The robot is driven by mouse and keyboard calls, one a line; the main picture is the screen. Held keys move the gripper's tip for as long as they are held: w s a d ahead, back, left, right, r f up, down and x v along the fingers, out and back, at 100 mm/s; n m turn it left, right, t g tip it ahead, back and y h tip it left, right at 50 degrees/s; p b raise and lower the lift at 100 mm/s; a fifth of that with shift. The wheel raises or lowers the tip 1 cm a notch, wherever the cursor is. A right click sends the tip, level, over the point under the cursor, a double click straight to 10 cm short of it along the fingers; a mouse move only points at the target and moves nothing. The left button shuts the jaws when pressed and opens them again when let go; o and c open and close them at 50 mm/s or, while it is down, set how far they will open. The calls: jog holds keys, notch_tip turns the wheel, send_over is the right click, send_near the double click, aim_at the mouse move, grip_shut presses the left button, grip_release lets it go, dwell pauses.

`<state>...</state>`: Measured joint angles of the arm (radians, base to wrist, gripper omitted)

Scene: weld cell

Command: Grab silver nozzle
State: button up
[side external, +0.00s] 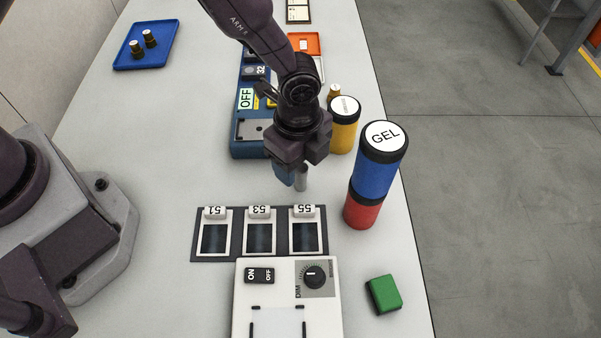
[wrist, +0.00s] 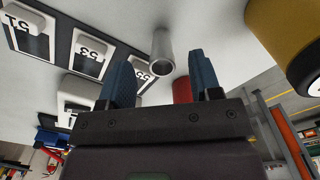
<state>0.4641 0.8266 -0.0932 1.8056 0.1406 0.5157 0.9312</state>
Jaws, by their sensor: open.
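The silver nozzle (side external: 301,178) is a small grey cylinder on the white table, partly hidden under my gripper (side external: 290,181) in the side view. In the wrist view the nozzle (wrist: 162,47) shows its round open end toward me, and it appears between and beyond the two blue fingertips. My gripper (wrist: 160,76) is open with nothing between its fingers. It points down at the nozzle from above; whether a finger touches it cannot be told.
A blue GEL canister (side external: 382,160) stands on a red one (side external: 362,209) close at right, with a yellow canister (side external: 344,130) behind. Numbered film frames (side external: 260,238) and a white dimmer box (side external: 287,318) lie in front. A blue unit (side external: 243,138) stands behind left. A green block (side external: 384,294) sits front right.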

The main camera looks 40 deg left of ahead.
aim_at(301, 168)
notch_tip(301, 168, down, 3)
jog(key=shift+w+d+f, duration=0.1)
jog(key=shift+f, duration=0.1)
jog(key=shift+c, duration=0.2)
jog(key=c, duration=1)
jog(key=shift+r, duration=0.15)
